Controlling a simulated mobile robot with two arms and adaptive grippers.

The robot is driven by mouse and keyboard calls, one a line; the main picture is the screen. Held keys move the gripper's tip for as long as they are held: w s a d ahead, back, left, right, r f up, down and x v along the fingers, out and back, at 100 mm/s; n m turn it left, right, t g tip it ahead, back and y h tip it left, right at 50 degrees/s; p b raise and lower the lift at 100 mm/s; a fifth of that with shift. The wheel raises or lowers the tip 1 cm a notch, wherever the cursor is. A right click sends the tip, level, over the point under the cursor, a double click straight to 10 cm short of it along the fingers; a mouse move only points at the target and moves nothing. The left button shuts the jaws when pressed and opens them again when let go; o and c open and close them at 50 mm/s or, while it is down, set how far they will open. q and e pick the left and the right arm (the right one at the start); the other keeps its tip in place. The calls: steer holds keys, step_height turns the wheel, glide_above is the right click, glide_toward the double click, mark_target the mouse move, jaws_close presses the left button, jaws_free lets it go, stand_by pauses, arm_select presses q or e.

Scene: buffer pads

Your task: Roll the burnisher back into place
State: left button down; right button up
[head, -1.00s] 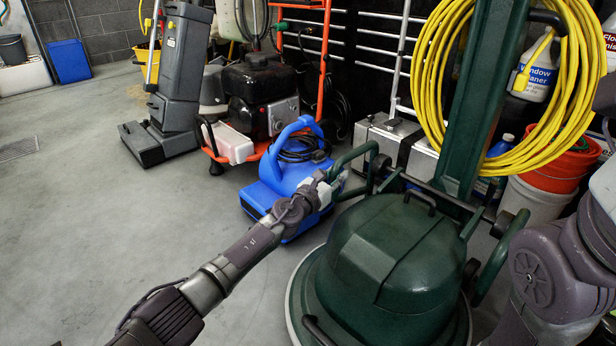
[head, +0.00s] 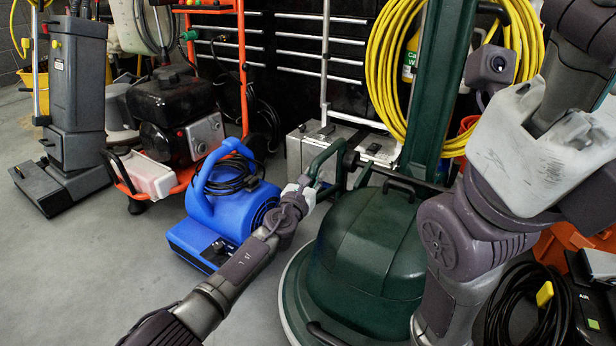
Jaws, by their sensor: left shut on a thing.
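The burnisher is the dark green floor machine (head: 372,245) with a round low deck, a domed cover and a tall upright post (head: 437,90). It stands upright on the floor, right of centre in the head view. My left gripper (head: 312,183) reaches in from the left and is shut on the machine's green tubular side handle (head: 325,158). Its fingertips are small and partly hidden. My right arm rises in front of the burnisher's right side and covers part of it. My right gripper's fingers do not show.
A blue blower (head: 218,210) stands close left of the burnisher. An orange-framed engine machine (head: 180,125) and a grey upright machine (head: 75,110) stand further left. Metal boxes (head: 310,145) are behind. A black coiled cable (head: 522,305) lies at right. Grey floor is open at front left.

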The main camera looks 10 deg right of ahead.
arm_select(q)
steer(key=shift+s+d+f, duration=0.1)
steer(key=shift+s+d, duration=0.05)
steer(key=shift+d, duration=0.1)
steer(key=c, duration=1.1)
jaws_free()
steer(key=shift+o, duration=0.6)
steer(key=shift+a, duration=0.1)
steer(key=shift+s+a, duration=0.2)
steer(key=shift+a, duration=0.15)
steer(key=v, duration=0.6)
steer(key=shift+s, duration=0.4)
